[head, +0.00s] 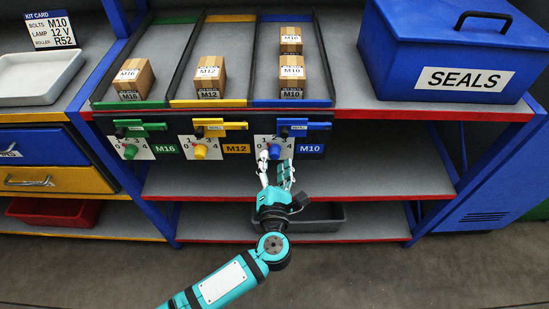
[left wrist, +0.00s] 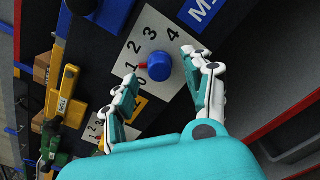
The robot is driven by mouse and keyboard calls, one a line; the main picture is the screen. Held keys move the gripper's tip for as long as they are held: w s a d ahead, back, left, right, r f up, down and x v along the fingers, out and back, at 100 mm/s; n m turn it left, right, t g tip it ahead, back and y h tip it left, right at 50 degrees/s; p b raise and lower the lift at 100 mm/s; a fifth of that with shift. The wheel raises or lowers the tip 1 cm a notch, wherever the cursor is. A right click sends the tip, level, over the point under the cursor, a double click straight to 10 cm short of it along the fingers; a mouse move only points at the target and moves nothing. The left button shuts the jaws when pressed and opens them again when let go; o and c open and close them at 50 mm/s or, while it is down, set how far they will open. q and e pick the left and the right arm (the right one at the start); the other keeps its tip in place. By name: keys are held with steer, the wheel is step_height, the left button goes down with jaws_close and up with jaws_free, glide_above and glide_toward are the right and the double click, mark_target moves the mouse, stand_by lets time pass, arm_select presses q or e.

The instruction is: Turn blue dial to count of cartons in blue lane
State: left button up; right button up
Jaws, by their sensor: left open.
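The blue dial (head: 275,151) is on a white plate numbered 0 to 4, beside the blue M10 label. In the left wrist view the dial (left wrist: 158,66) has a red mark on its side facing the 1, close to the 0. My left gripper (head: 275,167) is open just below the dial. In the wrist view its fingertips (left wrist: 160,68) stand on either side of the dial, apparently not closed on it. The blue lane (head: 312,103) holds a front carton (head: 292,73) marked M10 and a carton (head: 291,40) behind it. My right gripper is out of view.
The yellow dial (head: 200,151) and green dial (head: 130,151) sit to the left on the same panel. Their lanes hold one visible carton each. A blue SEALS box (head: 455,50) stands at the right.

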arm_select(q)
steer(key=shift+w, duration=0.7)
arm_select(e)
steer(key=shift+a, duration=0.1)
arm_select(q)
jaws_close()
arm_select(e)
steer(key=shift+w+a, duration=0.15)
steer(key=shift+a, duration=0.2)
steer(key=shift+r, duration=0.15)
